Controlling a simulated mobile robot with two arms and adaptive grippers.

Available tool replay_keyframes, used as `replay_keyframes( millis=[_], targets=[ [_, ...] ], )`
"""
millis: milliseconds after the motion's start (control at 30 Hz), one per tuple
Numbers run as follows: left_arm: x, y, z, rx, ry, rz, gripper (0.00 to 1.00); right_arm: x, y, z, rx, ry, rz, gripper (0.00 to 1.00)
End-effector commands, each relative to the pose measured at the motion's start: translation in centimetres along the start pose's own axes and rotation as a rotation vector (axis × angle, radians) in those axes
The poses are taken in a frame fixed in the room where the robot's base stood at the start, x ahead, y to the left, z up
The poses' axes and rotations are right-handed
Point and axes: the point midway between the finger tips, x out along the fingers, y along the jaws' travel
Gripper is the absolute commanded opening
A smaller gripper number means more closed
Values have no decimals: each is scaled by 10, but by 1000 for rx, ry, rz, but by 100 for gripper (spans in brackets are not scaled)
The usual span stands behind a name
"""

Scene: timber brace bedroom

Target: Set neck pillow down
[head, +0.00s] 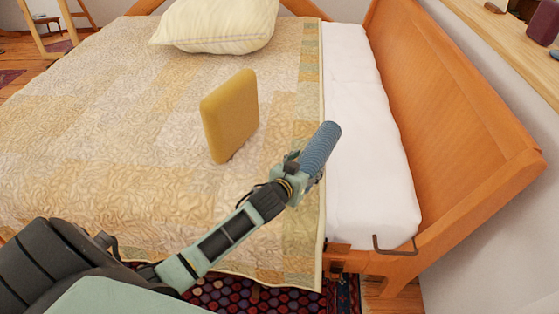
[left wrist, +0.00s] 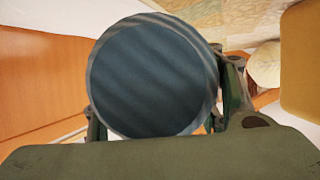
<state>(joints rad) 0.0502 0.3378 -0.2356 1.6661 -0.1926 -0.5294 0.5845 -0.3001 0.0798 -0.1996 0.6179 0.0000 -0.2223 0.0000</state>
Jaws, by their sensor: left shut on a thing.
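The neck pillow appears to be the blue-grey ribbed roll (head: 320,148) at the end of my left arm. My left gripper (head: 303,170) is shut on its lower end and holds it tilted over the right part of the bed, near the quilt's edge. In the left wrist view the round end of the roll (left wrist: 152,78) fills the middle, between the fingers. Whether it touches the bed cannot be told. My right gripper is not in view.
A yellow block-shaped cushion (head: 230,115) stands on the quilt (head: 110,140), left of the roll. A striped pillow (head: 218,24) lies farther back. A white mattress strip (head: 365,130) runs along the wooden headboard (head: 455,95). A ledge (head: 510,38) with small objects is at the upper right.

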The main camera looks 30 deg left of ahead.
Motion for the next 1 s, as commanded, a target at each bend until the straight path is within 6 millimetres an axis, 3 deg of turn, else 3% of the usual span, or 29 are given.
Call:
replay_keyframes(
  millis=[33, 200, 400, 533, 733, 1000],
  targets=[
    [8, -15, 5, 7, 0, -5, 23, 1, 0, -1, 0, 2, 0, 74],
    [30, -50, 20, 4, 2, -3, 23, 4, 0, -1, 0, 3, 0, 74],
    [46, -75, 31, 1, 3, -1, 23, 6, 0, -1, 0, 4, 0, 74],
    [50, -79, 38, -1, 2, 0, 23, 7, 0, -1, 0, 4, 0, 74],
    [61, -79, 65, -3, 2, 0, 23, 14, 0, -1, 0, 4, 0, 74],
    [63, -79, 70, -1, 3, 1, 22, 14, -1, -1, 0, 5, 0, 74]
  ],
)
